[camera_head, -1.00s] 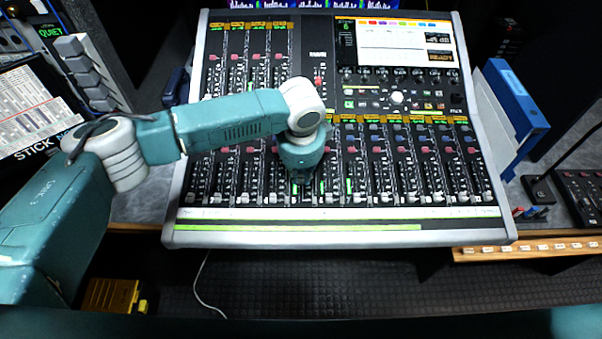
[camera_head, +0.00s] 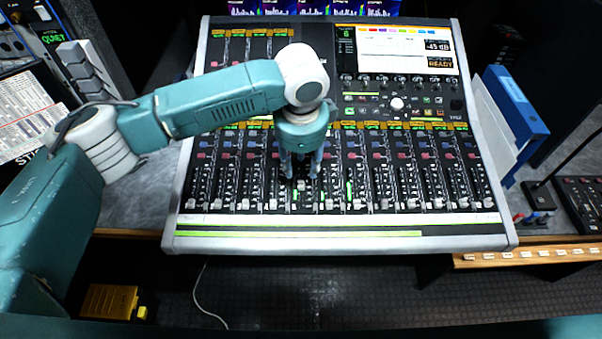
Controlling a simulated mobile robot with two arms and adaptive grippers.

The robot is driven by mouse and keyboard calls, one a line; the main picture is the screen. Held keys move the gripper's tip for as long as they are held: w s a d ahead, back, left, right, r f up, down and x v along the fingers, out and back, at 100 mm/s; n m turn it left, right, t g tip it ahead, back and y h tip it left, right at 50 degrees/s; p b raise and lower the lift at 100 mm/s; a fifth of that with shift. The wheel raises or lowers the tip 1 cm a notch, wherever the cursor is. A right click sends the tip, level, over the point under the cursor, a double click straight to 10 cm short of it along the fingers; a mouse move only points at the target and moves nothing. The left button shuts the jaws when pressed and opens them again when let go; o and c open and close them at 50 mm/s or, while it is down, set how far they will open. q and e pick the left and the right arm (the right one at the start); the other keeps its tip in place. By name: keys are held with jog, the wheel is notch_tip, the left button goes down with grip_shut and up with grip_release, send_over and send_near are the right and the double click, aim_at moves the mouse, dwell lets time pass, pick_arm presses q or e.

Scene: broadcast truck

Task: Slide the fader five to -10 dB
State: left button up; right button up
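The mixing console (camera_head: 330,240) fills the middle of the view, with a row of faders along its lower half. My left gripper (camera_head: 301,178) hangs over this row, fingers pointing down and spread apart. A fader cap (camera_head: 301,186) shows between the fingertips, higher than the neighbouring caps, most of which sit at the bottom of their slots. I cannot tell whether the fingers touch it. The wrist hides the upper part of that channel. The console's screen (camera_head: 395,47) has a small readout that looks like -45 dB above the word READY. My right gripper is not in view.
Neighbouring fader caps (camera_head: 273,204) stand close on both sides. A blue binder (camera_head: 515,105) stands right of the console, with a small black control panel (camera_head: 580,200) beyond it. A yellow box (camera_head: 108,300) lies low at the left.

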pick_arm(q)
jog(key=r, duration=0.3)
jog(key=shift+s+r, duration=0.25)
dwell(0.4)
